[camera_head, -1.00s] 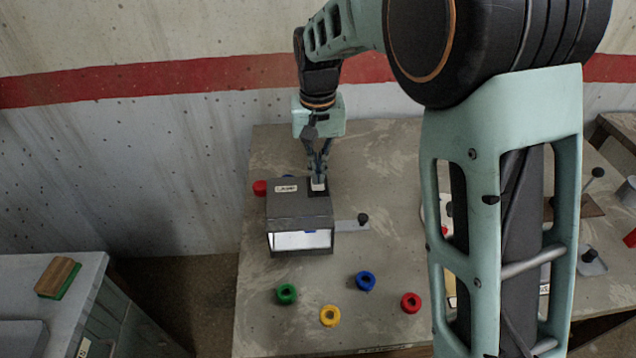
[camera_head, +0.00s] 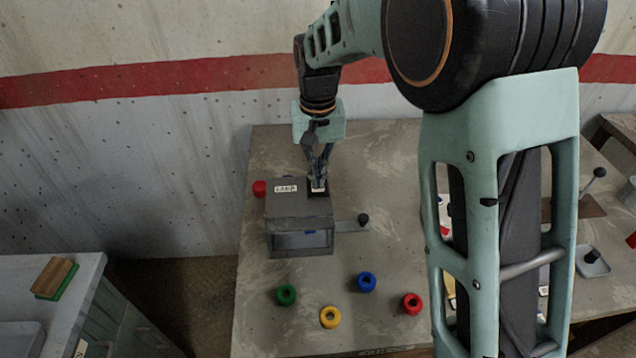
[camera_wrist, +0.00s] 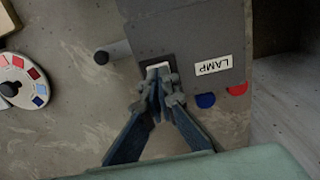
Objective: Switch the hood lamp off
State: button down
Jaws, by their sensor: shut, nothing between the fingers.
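The grey hood (camera_head: 290,205) stands on the table with a white LAMP label (camera_head: 286,188) on its top. Its front opening (camera_head: 302,242) is dark grey and unlit inside. The label also shows in the wrist view (camera_wrist: 214,65). A white rocker switch (camera_wrist: 158,68) in a dark frame sits on the hood top beside the label. My gripper (camera_head: 319,180) is over the switch, pointing down. In the wrist view my gripper's fingertips (camera_wrist: 165,88) are closed together at the switch's edge, apparently touching it. They partly cover the switch.
Green (camera_head: 286,294), yellow (camera_head: 330,316), blue (camera_head: 366,282) and red (camera_head: 412,303) rings lie on the table in front of the hood. A black-knobbed lever (camera_head: 362,220) sticks out at the hood's right. A red round piece (camera_head: 260,188) is at its left.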

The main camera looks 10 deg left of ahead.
jog(key=shift+f, duration=0.2)
jog(key=shift+r, duration=0.2)
jog(key=shift+r+p, duration=2.7)
jog(key=shift+r, duration=0.7)
